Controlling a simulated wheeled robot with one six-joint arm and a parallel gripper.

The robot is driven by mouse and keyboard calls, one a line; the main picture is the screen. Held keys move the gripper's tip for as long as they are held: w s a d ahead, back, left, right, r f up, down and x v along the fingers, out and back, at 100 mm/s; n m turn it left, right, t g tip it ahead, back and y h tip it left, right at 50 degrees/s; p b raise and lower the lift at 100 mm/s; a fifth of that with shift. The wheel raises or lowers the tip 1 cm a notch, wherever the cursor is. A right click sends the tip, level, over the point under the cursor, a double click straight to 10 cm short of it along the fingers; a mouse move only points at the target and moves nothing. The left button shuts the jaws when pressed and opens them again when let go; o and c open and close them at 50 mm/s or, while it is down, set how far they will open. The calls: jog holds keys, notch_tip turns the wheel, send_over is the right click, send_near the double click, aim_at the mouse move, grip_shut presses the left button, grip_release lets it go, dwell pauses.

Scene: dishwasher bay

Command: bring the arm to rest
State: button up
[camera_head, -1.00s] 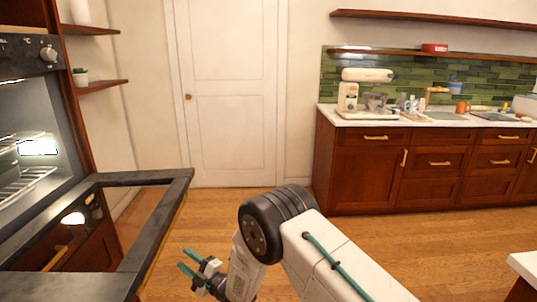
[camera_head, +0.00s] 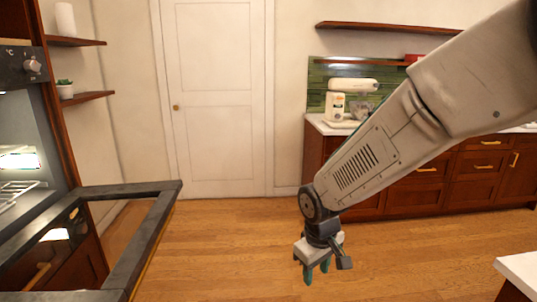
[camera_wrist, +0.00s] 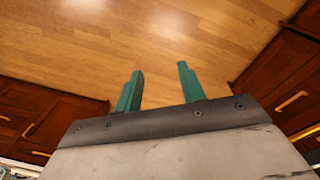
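My gripper (camera_head: 317,272) hangs low over the wooden floor in the middle of the head view, with its green fingers pointing down. In the wrist view, the two green fingers (camera_wrist: 157,82) stand apart with bare floor between them. The gripper is open and empty. My arm comes in from the upper right of the head view and slopes down to the gripper. It covers part of the counter and cabinets behind it.
The dark oven door (camera_head: 165,205) is folded down at the left, apart from my gripper. A white door (camera_head: 215,110) is at the back. A counter (camera_head: 318,124) with a mixer (camera_head: 352,86) stands behind my arm. A white worktop corner (camera_head: 520,266) is at lower right. Floor around the gripper is clear.

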jog(key=s+d+r+m, duration=0.3)
jog(key=s+d+r, duration=0.4)
jog(key=s, duration=0.5)
jog(key=s+d+r+m, duration=0.4)
jog(key=s+d+r, duration=0.4)
jog(key=s, duration=0.3)
jog(key=shift+s+d+r, duration=0.15)
jog(key=shift+s+r, duration=0.2)
jog(key=shift+r, duration=0.25)
